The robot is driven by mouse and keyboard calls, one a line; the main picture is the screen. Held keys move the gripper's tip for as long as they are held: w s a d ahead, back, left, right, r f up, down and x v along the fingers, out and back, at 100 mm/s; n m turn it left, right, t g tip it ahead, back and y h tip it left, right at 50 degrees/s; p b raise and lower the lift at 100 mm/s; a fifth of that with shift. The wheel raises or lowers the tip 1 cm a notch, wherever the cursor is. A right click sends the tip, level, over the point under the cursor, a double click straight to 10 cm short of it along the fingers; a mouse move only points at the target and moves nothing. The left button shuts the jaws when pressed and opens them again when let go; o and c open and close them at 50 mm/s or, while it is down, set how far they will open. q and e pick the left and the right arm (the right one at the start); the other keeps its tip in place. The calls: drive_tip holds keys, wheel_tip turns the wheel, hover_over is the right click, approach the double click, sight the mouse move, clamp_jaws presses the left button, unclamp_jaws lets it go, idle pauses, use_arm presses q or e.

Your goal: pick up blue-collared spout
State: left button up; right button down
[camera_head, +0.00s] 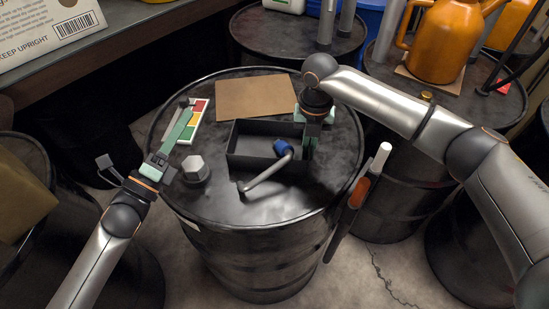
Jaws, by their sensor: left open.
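The blue-collared spout (267,173) is a bent grey tube with a blue collar (283,147). Its collar end is in the black tray (238,139), and its tube reaches over the tray's front edge onto the drum top. My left gripper (185,108) is open and empty, over the left part of the drum, beside a coloured card and well left of the spout. My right gripper (310,146) points down at the tray's right end, close to the right of the collar. Its fingers overlap the tray wall, and I cannot tell whether they grip it.
The black drum (222,206) carries a brown board (256,98), a coloured card (201,107) and a grey faceted cap (195,168). An orange-handled tool (358,191) is at the drum's right side. An orange can (441,42) stands on another drum. The drum's front top is clear.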

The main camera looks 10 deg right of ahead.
use_arm(q)
drive_tip(key=s+d+f+m+g+h, duration=0.35)
drive_tip(key=s+d+m+g, duration=0.2)
drive_tip(key=m, duration=0.45)
drive_tip(key=m+g+h, duration=0.1)
drive_tip(key=m+g, duration=0.4)
drive_tip(key=m, duration=0.1)
approach(277, 164)
drive_tip(key=v, duration=0.3)
drive_tip(key=shift+r, duration=0.1)
drive_tip(key=shift+d+m, duration=0.25)
drive_tip(key=shift+m, duration=0.15)
drive_tip(key=x, duration=1.1)
drive_tip(key=shift+w+d+f, duration=0.2)
drive_tip(key=shift+d, duration=0.1)
drive_tip(key=shift+s, duration=0.1)
drive_tip(key=shift+r, duration=0.1)
drive_tip(key=c, duration=0.5)
clamp_jaws()
